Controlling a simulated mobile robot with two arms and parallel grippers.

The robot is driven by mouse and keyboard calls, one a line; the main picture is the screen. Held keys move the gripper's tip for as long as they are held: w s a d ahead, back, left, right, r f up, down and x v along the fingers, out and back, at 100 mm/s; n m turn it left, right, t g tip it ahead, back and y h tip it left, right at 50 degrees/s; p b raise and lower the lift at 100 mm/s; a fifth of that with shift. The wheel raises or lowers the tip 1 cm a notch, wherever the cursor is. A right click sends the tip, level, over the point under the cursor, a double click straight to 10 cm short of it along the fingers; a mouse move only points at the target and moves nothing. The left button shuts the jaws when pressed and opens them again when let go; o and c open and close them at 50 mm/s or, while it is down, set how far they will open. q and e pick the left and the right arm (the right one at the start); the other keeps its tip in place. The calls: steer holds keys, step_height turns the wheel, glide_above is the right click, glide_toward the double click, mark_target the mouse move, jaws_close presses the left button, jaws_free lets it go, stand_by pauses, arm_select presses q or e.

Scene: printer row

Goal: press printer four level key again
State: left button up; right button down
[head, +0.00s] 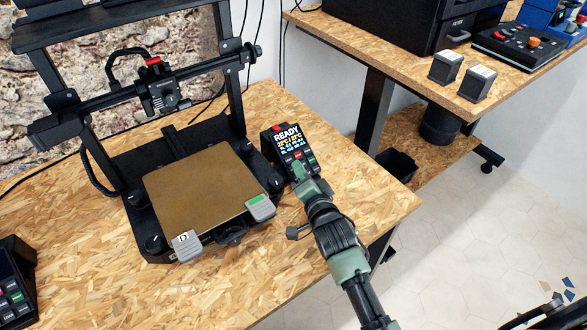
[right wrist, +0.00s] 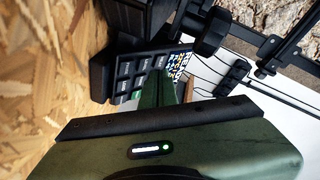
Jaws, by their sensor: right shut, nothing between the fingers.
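The printer (head: 205,185) stands on the chipboard table with a tan bed plate (head: 205,188). Its control box (head: 284,148) stands at its right, with a lit screen reading READY. Below the screen are red, green and dark keys, partly hidden by my gripper. The keypad (right wrist: 137,80) also shows in the right wrist view; its labels are too small to tell which key is level. My right gripper (head: 302,174) is shut and empty, its tips over the keys. In the right wrist view the tips (right wrist: 166,82) overlap the keypad; I cannot tell whether they touch a key.
Another control box (head: 15,283) with keys stands at the left edge. Two grey clips (head: 187,245) (head: 261,208) sit at the bed's front corners. A second table (head: 350,38) at the back right carries dark boxes (head: 445,67). The front of the near table is clear.

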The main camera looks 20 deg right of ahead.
steer(key=shift+f, duration=0.1)
steer(key=shift+w+a+f, duration=0.1)
steer(key=shift+w+f, duration=0.15)
